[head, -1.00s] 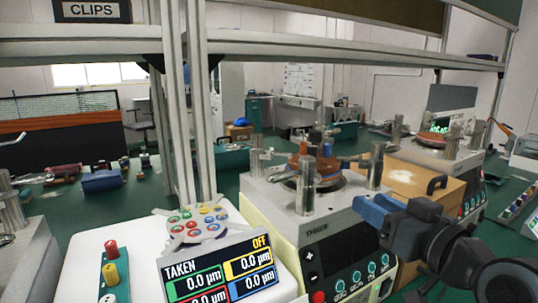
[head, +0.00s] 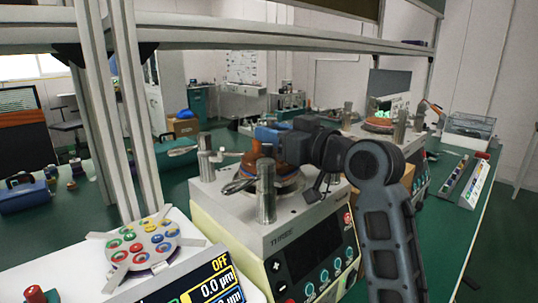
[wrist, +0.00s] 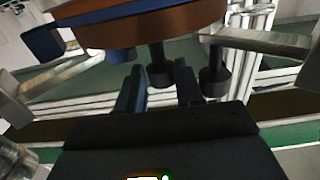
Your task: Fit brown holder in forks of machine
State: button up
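The machine marked THREE (head: 285,237) has a round plate on top with upright metal posts and fork arms around it. A brown holder (head: 256,152) shows on the plate, partly hidden by a post and my gripper. In the wrist view a large brown disc (wrist: 150,32) with a blue layer fills the top, with dark knobs below it. Metal arms reach in from both sides. My gripper (head: 265,134) is over the plate, level, beside the brown holder. In the wrist view its fingers are apart, with a dark knob appearing between them; contact is unclear.
A round tray of coloured pieces (head: 145,243) lies on the white unit at lower left, beside a screen reading OFF (head: 215,285). A shelf upright (head: 130,110) stands left of the machine. Another machine (head: 380,128) stands behind at right.

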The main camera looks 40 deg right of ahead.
jog(key=shift+w+a, duration=0.2)
jog(key=shift+w, duration=0.4)
jog(key=shift+w, duration=0.1)
grip_shut()
dwell(0.9)
